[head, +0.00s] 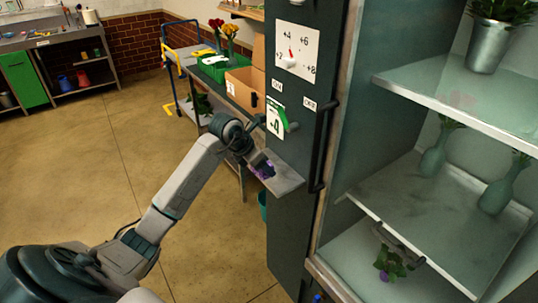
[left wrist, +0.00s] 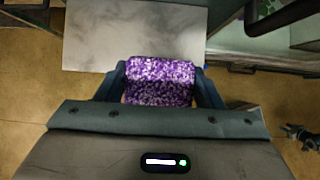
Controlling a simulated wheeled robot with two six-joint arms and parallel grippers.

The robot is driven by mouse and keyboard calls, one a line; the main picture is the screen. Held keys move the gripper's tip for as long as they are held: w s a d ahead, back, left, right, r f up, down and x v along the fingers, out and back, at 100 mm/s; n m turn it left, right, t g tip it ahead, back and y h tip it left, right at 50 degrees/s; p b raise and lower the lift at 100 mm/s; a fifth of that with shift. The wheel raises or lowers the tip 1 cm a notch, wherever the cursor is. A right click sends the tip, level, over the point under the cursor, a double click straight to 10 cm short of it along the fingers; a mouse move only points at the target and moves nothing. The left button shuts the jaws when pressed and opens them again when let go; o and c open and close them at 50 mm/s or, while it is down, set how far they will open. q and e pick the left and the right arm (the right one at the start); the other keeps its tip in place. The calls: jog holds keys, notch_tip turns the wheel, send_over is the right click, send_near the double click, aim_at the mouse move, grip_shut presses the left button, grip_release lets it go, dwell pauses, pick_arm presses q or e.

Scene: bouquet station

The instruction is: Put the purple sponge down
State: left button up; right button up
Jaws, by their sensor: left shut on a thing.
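The purple speckled sponge (left wrist: 160,90) is between the two fingers of my left gripper (left wrist: 161,76), which is shut on it. In the head view the left gripper (head: 259,163) is at the left end of a grey marbled ledge (head: 284,184) on the dark cabinet, and a bit of the sponge (head: 266,171) shows beneath the fingers. In the left wrist view the ledge (left wrist: 130,35) lies just beyond the sponge, whose far part overlaps its edge. I cannot tell whether the sponge touches the ledge.
The dark cabinet (head: 312,110) with a long vertical handle (head: 322,145) stands right by the ledge. A glass-sided shelf unit (head: 430,205) with vases is at the right. A table with a cardboard box (head: 250,88) and green crate (head: 214,68) stands behind. Open floor lies left.

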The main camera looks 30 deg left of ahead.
pick_arm(q)
jog(key=w, duration=0.2)
jog(key=w+a+p, duration=0.1)
jog(key=w, duration=0.2)
jog(key=shift+w+a+f, duration=0.2)
jog(key=shift+w+a, duration=0.15)
jog(key=shift+a, duration=0.05)
jog(key=shift+w+a+f+p, duration=0.1)
jog(key=shift+w+a+p, duration=0.15)
jog(key=shift+w+p, duration=0.6)
notch_tip(320, 180, down, 3)
jog(key=shift+r+p, duration=0.2)
jog(key=shift+p, duration=0.45)
jog(key=shift+f, duration=0.25)
jog(key=shift+s, duration=0.1)
jog(key=shift+f, duration=0.25)
jog(key=o, duration=0.9)
